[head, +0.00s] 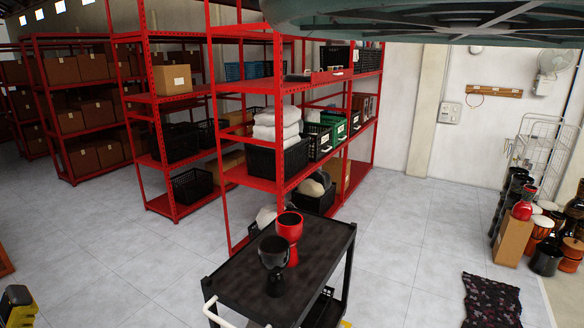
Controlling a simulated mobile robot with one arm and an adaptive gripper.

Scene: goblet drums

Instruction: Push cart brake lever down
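The black cart (315,240) stands at the bottom centre. A white curved bar (210,306) that looks like its handle shows at its near left corner. A red goblet drum (290,232) and a dark goblet drum (273,258) stand upright on its top. I cannot make out the brake lever; the cart's wheels and lower near side are cut off by the bottom edge. A small yellow patch (346,324) shows by the cart's foot, too little to identify. My gripper is not in view.
Red shelving (278,110) with crates and boxes stands close behind the cart. A dark patterned rug (491,300) lies at the lower right, near drums and a cardboard box (513,240). A black and yellow object (18,308) is at the lower left. Grey floor (410,240) right of the cart is clear.

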